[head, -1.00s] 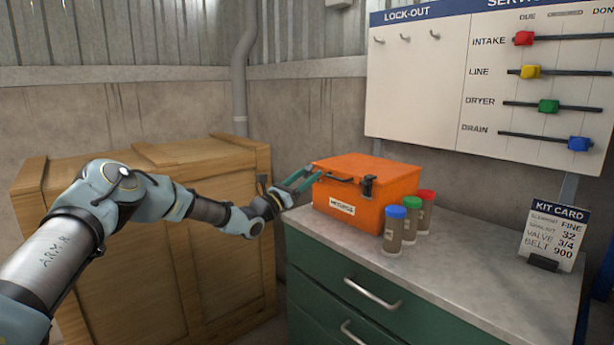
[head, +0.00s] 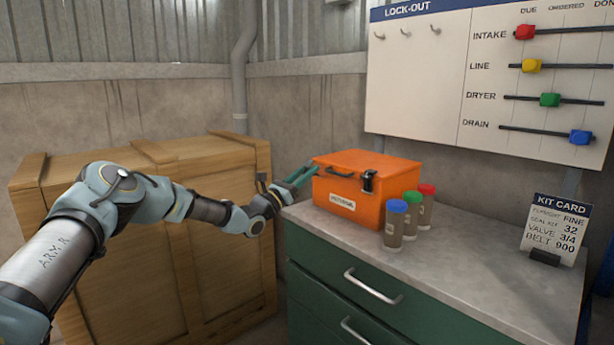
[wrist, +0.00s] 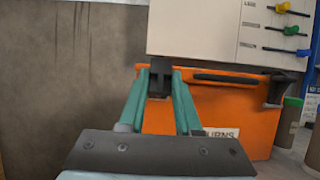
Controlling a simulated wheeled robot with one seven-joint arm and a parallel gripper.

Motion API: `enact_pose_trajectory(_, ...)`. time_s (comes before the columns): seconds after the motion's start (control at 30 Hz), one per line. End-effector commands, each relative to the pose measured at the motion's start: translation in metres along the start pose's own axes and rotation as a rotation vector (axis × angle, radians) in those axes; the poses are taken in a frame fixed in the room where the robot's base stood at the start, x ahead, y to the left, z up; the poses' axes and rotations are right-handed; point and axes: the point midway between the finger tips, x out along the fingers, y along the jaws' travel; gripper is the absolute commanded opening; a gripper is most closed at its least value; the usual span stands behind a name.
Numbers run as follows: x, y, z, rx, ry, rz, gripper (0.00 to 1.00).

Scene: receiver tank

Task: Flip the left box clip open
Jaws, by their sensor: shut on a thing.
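The orange box (head: 372,207) stands on the grey countertop with its lid down. It also shows in the wrist view (wrist: 185,108). My gripper (head: 306,172) is at the box's upper left front corner. In the wrist view its two teal fingers (wrist: 159,80) are shut on the dark left clip (wrist: 158,84), just under the lid edge. The fingers hide the left clip in the head view. The right clip (head: 368,181) is dark and sits at the front right of the box. A dark handle (wrist: 230,78) lies between the clips.
Several things stand close by: jars with blue (head: 397,206), green (head: 413,197) and red (head: 427,190) lids right of the box, and a kit card (head: 557,226) farther right. A wooden crate (head: 130,250) is left of the green cabinet (head: 330,290). The countertop's front right is clear.

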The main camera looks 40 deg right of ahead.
Motion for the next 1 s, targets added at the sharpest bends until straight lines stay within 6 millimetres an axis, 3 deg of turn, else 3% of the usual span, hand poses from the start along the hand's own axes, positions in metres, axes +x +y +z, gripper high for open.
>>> enact_pose_trajectory(0.1, -0.0057, 0.0003, -0.0094, -0.001, -0.063, 0.001, 0.0)
enact_pose_trajectory(0.4, -0.0085, -0.0001, -0.01, 0.0, -0.191, 0.0, 0.0)
enact_pose_trajectory(0.87, -0.0077, 0.0002, -0.0057, 0.0, -0.218, 0.001, 0.0)
enact_pose_trajectory(0.9, -0.0078, 0.0002, -0.0057, 0.0, -0.218, 0.001, 0.37)
enact_pose_trajectory(1.0, -0.0078, 0.0002, -0.0058, 0.0, -0.218, 0.001, 0.48)
